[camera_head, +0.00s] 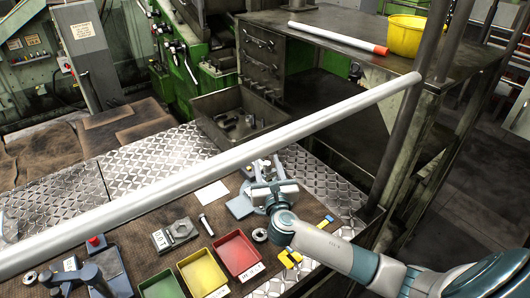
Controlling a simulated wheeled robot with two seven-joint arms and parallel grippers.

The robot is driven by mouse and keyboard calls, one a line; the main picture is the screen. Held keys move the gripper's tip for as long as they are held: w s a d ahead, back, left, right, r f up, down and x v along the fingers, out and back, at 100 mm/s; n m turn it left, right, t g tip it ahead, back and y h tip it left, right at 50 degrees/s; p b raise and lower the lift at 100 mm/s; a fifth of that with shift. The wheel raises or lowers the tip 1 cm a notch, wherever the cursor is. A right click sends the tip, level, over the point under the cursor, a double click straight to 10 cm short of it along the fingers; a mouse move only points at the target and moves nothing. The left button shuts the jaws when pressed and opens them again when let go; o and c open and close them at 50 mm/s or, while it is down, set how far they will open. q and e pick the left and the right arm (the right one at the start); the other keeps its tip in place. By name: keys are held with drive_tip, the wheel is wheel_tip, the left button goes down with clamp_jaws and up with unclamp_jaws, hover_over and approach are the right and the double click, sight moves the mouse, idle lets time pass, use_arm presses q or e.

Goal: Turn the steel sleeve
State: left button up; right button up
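My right arm comes in from the lower right. Its gripper (268,187) is over the bench, in front of the dark metal tray. A short pale metal cylinder (288,188), possibly the steel sleeve, shows at the gripper; I cannot tell whether the fingers touch it or how far apart they are. A small steel ring (260,235) lies on the mat to the left of my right wrist, apart from the gripper. My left gripper is not in view.
A long silvery bar (240,158) crosses above the bench. Green (161,286), yellow (202,273) and red (237,254) trays stand at the front. A bolt (205,223), a white card (210,195) and a yellow-and-black tool (290,257) lie near. A blue-grey device (106,270) stands lower left.

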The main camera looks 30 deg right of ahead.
drive_tip(key=shift+p+x, duration=0.45)
drive_tip(key=shift+x, duration=1.65)
clamp_jaws()
